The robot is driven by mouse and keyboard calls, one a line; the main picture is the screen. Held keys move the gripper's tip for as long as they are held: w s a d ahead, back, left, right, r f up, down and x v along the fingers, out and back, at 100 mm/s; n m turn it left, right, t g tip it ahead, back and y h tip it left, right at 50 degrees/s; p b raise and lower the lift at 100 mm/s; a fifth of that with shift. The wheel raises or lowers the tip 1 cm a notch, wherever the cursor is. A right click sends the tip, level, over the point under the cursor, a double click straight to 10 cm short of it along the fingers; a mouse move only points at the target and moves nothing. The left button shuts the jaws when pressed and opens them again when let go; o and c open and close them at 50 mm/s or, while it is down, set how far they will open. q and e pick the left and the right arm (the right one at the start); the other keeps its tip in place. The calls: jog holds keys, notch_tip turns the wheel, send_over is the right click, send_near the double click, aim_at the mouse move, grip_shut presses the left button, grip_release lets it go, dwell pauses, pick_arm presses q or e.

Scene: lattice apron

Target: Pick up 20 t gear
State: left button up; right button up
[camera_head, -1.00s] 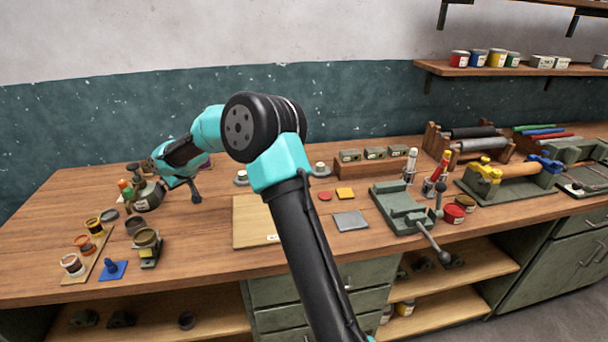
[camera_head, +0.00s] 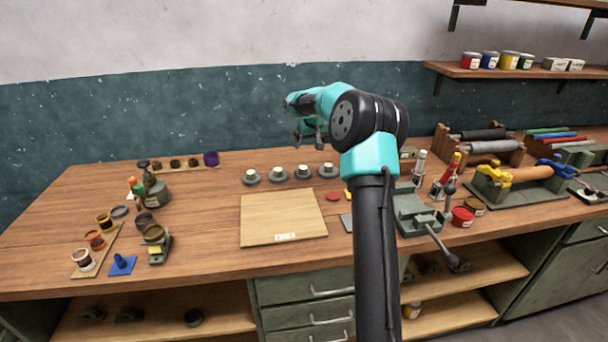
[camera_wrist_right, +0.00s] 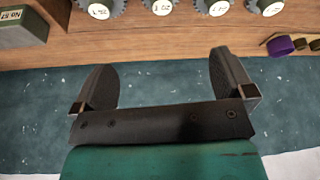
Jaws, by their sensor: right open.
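Several grey gears with round white labels stand in a row at the back of the bench. In the right wrist view the 20 t gear (camera_wrist_right: 160,6) is second from the left; its label seems to read 20 and its top is cut off by the frame edge. It appears to match the gear second from the right in the head view (camera_head: 303,173). My right gripper (camera_head: 310,141) is open and empty, above and behind the row. Its fingers also show in the right wrist view (camera_wrist_right: 164,85), apart from the gears. My left gripper is out of view.
A wooden board (camera_head: 283,218) lies in front of the gears. A purple cup (camera_head: 211,158) and small dark pieces stand to their left. A green vise (camera_head: 415,214) is to the right. A labelled box (camera_wrist_right: 22,27) sits beside the gears. The teal wall (camera_head: 150,115) is close behind.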

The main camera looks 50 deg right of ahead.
aim_at(303, 167)
jog(key=x, duration=1.2)
jog(key=shift+w+f, duration=0.1)
jog(key=shift+f, duration=0.05)
jog(key=shift+x, duration=2.5)
jog(key=shift+a, duration=0.1)
jog(key=shift+c, duration=0.4)
jog(key=c, duration=1.1)
jog(key=shift+c, duration=0.2)
